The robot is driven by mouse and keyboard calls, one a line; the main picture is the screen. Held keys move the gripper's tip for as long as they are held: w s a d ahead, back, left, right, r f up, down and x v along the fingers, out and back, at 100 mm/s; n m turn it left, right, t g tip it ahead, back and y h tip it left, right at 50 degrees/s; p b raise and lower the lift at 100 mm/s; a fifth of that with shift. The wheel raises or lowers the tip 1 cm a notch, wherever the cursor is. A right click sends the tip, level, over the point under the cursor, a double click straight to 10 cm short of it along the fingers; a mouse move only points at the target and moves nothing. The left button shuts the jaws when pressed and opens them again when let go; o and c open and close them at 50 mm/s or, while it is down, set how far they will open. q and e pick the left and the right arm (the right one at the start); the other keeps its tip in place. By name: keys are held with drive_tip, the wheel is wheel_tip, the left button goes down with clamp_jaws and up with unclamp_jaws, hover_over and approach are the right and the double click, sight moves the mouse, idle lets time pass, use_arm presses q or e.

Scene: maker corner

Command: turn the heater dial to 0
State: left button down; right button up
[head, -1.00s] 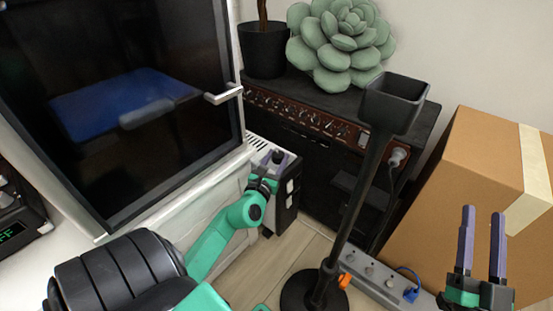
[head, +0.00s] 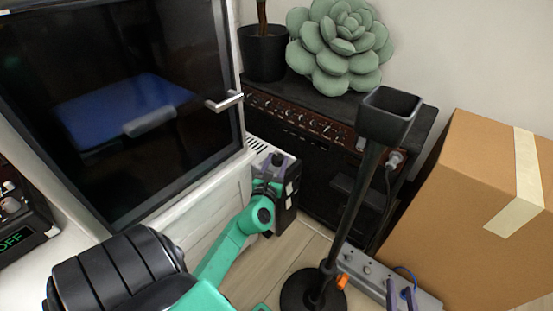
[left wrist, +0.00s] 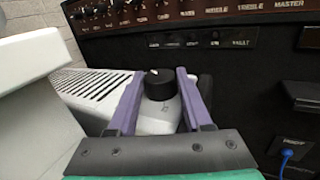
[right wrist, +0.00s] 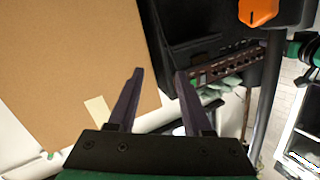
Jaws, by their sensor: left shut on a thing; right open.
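The white heater (left wrist: 95,88) has a slotted grille on top and shows beside the amplifier in the left wrist view. Its black round dial (left wrist: 161,86) carries a pale mark on top; I cannot read the setting. The dial is also small in the head view (head: 277,158). My left gripper (left wrist: 158,78) has its two purple fingers on either side of the dial and is shut on it. My right gripper (right wrist: 158,85) is open and empty; in the head view (head: 402,293) only its fingers show, at the bottom edge over the power strip.
A black stand (head: 362,190) with a square cup rises right of the heater. A black amplifier (head: 310,150) with a succulent (head: 340,45) stands behind. A power strip (head: 370,272) and a cardboard box (head: 465,210) are at right. A glass-fronted cabinet (head: 120,100) is at left.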

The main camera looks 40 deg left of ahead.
use_arm(q)
drive_tip(key=shift+n+g+y+p, duration=0.3)
drive_tip(key=shift+y+p, duration=0.15)
drive_tip(key=shift+y, duration=0.15)
drive_tip(key=shift+w+d+n+g+y+p, duration=0.1)
drive_tip(key=shift+d+n+g+y+p, duration=0.05)
drive_tip(key=shift+n+g+y+p, duration=0.45)
drive_tip(key=shift+w+d+n+g+y+p, duration=0.1)
drive_tip(key=shift+n+g+y+p, duration=0.45)
drive_tip(key=shift+y, duration=0.25)
drive_tip(key=shift+f+n+g+y, duration=0.15)
drive_tip(key=shift+n+g+y, duration=0.6)
drive_tip(key=shift+n+y, duration=0.15)
drive_tip(key=shift+w+d+n+g+y+b, duration=0.1)
drive_tip(key=shift+n+g+y+b, duration=0.35)
drive_tip(key=shift+n+g+y, duration=0.4)
use_arm(e)
drive_tip(key=s+f+g, duration=0.3)
drive_tip(key=s+f, duration=0.2)
drive_tip(key=s, duration=0.1)
drive_tip(key=shift+s+a+f, duration=0.2)
drive_tip(key=shift+s+f, duration=0.05)
use_arm(q)
drive_tip(key=shift+g, duration=0.25)
use_arm(e)
drive_tip(key=shift+f, duration=0.1)
use_arm(q)
drive_tip(key=shift+c, duration=1.7)
unclamp_jaws()
